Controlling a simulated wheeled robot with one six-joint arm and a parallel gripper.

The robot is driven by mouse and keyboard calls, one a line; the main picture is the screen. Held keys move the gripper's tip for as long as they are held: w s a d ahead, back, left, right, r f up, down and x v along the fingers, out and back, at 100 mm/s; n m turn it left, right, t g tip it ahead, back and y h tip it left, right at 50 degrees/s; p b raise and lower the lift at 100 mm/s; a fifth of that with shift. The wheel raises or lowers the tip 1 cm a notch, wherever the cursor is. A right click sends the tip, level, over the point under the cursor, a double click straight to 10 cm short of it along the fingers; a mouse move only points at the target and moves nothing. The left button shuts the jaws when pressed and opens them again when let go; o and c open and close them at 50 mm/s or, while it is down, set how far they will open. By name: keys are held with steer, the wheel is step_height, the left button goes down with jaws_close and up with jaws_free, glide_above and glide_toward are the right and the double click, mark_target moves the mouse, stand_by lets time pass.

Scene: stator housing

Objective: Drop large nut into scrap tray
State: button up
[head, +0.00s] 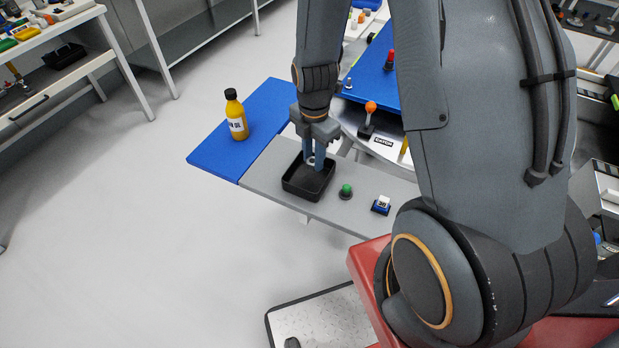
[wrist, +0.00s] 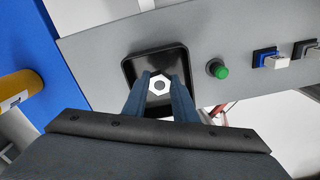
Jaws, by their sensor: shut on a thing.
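The large nut (wrist: 159,85) is a pale hexagonal ring with a round hole, held between my fingertips. My gripper (wrist: 160,88) is shut on it and points down over the scrap tray. The scrap tray (wrist: 130,73) is a black, square, open box on the grey bench top. In the head view my gripper (head: 314,163) is above the black tray (head: 297,189), with the nut (head: 311,161) showing at the fingertips. The exact height of the nut over the tray floor is hard to tell.
A green button (head: 346,190) and a blue-and-white switch (head: 381,205) sit right of the tray. A yellow bottle (head: 237,118) stands on the blue surface to the left. An orange-topped lever (head: 368,118) is behind.

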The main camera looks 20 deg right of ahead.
steer(key=o, duration=1.2)
steer(key=shift+r+b, duration=0.7)
steer(key=shift+r, duration=3.25)
steer(key=s+r+m, duration=0.2)
steer(key=s+m, duration=0.1)
steer(key=m, duration=0.4)
steer(key=s+r+m+t, duration=0.1)
steer(key=s+r+m, duration=0.2)
steer(key=m, duration=0.5)
steer(key=s+r+m, duration=0.2)
steer(key=s+m, duration=0.1)
steer(key=m, duration=0.4)
steer(key=shift+s+r+m, duration=0.1)
steer(key=shift+r+m, duration=0.05)
steer(key=shift+m, duration=0.15)
